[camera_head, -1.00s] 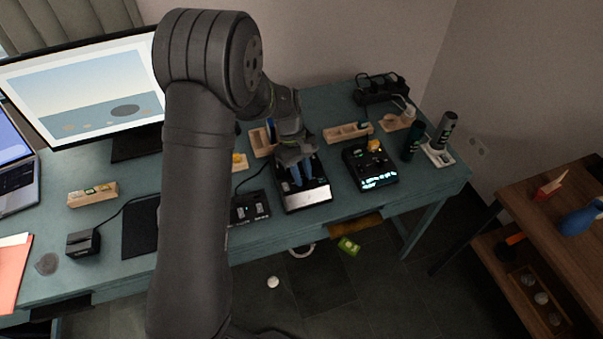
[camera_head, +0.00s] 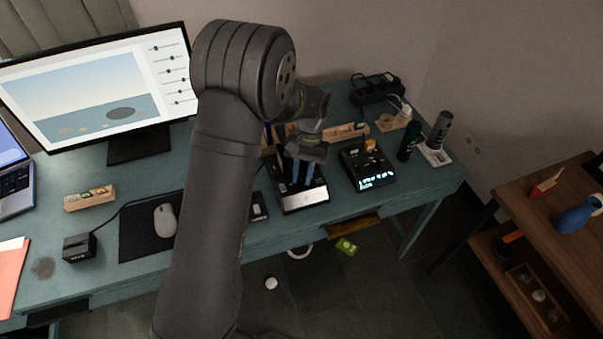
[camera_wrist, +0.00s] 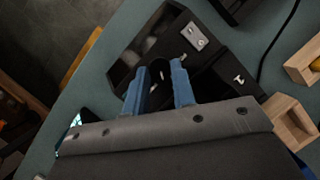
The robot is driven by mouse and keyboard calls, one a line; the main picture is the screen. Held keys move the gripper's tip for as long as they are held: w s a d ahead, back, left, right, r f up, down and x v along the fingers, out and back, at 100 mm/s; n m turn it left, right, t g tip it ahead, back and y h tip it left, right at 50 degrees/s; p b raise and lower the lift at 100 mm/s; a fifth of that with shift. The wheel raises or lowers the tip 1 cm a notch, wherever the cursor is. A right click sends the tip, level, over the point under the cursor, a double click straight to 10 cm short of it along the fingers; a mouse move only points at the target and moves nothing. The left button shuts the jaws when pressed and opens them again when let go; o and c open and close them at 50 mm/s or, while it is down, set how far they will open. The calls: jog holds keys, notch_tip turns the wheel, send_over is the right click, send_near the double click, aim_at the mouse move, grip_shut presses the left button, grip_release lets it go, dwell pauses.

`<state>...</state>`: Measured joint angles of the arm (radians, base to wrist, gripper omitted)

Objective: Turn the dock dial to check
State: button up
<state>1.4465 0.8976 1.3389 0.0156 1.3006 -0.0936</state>
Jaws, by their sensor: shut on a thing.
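The dock (camera_head: 305,199) is a black box with a silver front strip, standing near the front edge of the teal desk. In the wrist view its dark body (camera_wrist: 222,68) fills the upper middle, with a small metal plate at its corner. My gripper (camera_head: 302,184) points down over the dock. Its two blue fingers (camera_wrist: 160,82) stand on either side of a dark round dial (camera_wrist: 160,72) and are shut on it. The dial is mostly hidden between the fingers, so its pointer and setting cannot be read.
A black device with a lit cyan display (camera_head: 372,181) stands close to the dock's right. A wooden holder (camera_head: 345,132) lies behind. A monitor (camera_head: 105,90) and mouse (camera_head: 165,220) are at the left.

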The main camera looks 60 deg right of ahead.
jog(key=m, duration=0.2)
jog(key=m+t, duration=0.2)
jog(key=m, duration=0.1)
jog(key=shift+s+m, duration=0.25)
jog(key=shift+m, duration=0.05)
jog(key=shift+a, duration=0.1)
dwell(0.4)
jog(key=o, duration=0.7)
jog(key=v, duration=1.7)
jog(key=shift+s+a+r, duration=0.25)
jog(key=shift+s+r, duration=0.05)
jog(key=shift+f, duration=0.15)
jog(key=x, duration=1.7)
jog(key=shift+w+d+f, duration=0.15)
jog(key=shift+w+d, duration=0.15)
